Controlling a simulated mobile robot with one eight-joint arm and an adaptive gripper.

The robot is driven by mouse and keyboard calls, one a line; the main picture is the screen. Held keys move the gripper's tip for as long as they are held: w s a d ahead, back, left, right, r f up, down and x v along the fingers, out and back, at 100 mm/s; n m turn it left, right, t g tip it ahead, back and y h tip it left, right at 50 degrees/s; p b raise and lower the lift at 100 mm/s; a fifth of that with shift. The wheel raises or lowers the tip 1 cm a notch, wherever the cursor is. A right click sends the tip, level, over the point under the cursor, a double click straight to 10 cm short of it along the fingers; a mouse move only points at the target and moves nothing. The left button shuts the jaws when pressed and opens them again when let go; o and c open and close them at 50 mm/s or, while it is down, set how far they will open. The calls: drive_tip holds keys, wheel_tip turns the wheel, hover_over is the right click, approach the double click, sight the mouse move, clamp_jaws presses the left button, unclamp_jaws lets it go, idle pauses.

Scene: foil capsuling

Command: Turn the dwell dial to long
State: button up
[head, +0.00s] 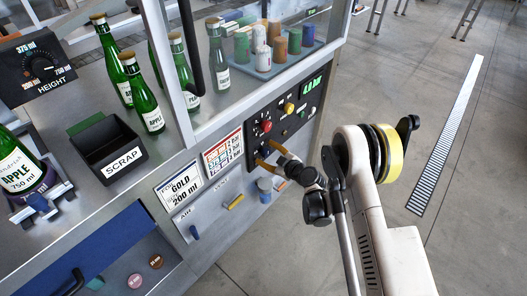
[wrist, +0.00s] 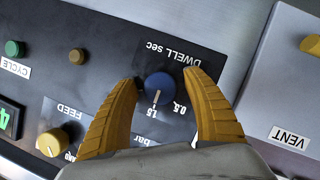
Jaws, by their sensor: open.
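The dwell dial (wrist: 159,86) is a round blue knob under the printed label "DWELL sec" on a dark panel, seen upside down in the wrist view. Its pale pointer line points toward the printed 1.5, with 0.5 to the right of that. Any mark to the left is hidden behind a finger or not visible. My gripper (wrist: 161,78) is open, with one yellow finger on each side of the dial and visible gaps between. In the head view my gripper (head: 265,153) is at the lower part of the control panel (head: 258,140), where I cannot make out the dial.
A yellow feed knob (wrist: 52,142), a green cycle button (wrist: 14,48) and a brown button (wrist: 77,55) lie left of my fingers. A yellow vent handle (wrist: 311,45) is at right. Below the panel is a yellow lever (head: 234,201). Open floor lies right.

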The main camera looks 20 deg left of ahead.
drive_tip(key=shift+c, duration=0.2)
drive_tip(key=shift+d, duration=0.1)
drive_tip(key=c, duration=1.1)
drive_tip(key=m+g, duration=0.3)
drive_tip(key=m, duration=0.1)
drive_tip(key=shift+y, duration=0.4)
drive_tip(key=m+g+y, duration=0.1)
drive_tip(key=m+g, duration=0.1)
drive_tip(key=m, duration=0.2)
drive_tip(key=shift+s, duration=0.15)
drive_tip(key=shift+g, duration=0.3)
drive_tip(key=o, duration=1.1)
drive_tip(key=shift+o, duration=0.2)
